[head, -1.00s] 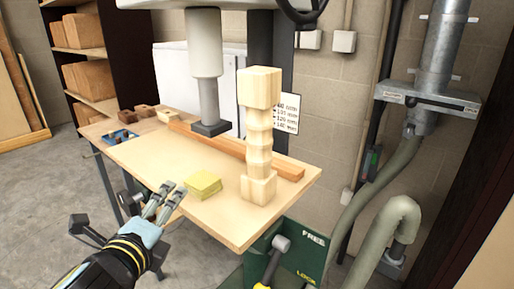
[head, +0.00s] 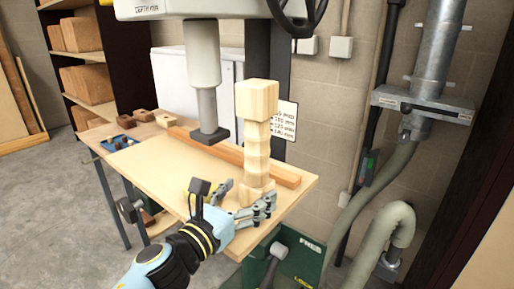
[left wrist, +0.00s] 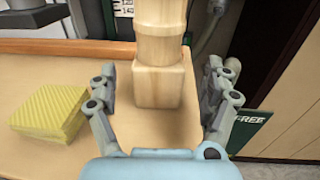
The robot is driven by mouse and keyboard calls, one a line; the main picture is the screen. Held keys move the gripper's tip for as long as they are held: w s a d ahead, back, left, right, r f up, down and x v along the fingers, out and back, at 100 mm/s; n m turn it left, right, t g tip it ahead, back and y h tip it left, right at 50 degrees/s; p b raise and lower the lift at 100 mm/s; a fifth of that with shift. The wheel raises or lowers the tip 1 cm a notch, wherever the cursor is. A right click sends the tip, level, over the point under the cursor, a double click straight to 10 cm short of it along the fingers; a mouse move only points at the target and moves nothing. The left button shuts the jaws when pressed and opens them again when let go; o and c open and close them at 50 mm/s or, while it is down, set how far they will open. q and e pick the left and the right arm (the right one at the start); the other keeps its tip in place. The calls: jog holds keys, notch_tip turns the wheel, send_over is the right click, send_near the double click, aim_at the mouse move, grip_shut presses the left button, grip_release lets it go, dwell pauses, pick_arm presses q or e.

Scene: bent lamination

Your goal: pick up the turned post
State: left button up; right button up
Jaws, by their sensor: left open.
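The turned post (head: 257,140) is pale wood with a square block at the top, a rounded middle and a square foot. It stands upright on the wooden table near its right end. My left gripper (head: 247,199) is open at the post's foot, on its near side. In the left wrist view the post (left wrist: 160,60) stands between the two spread fingers of the gripper (left wrist: 162,100), with a gap to each. The post's top is out of that view. My right gripper is not in view.
A yellow sponge-like block (left wrist: 50,110) lies left of the post. A wooden fence (head: 205,147) runs behind it, under the drill press (head: 206,80). A blue tray (head: 118,142) sits at the far left of the table (head: 150,170). Grey hoses are at the right.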

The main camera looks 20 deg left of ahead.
pick_arm(q)
jog(key=x, duration=0.4)
jog(key=shift+w+r, duration=0.15)
jog(key=shift+w, duration=0.1)
jog(key=shift+s, duration=0.1)
jog(key=shift+c, duration=0.7)
jog(key=c, duration=1.4)
jog(key=shift+r, duration=0.1)
jog(key=shift+c, duration=0.7)
jog(key=shift+a+r+p, duration=0.1)
jog(key=shift+a+p, duration=0.05)
jog(key=shift+p, duration=0.2)
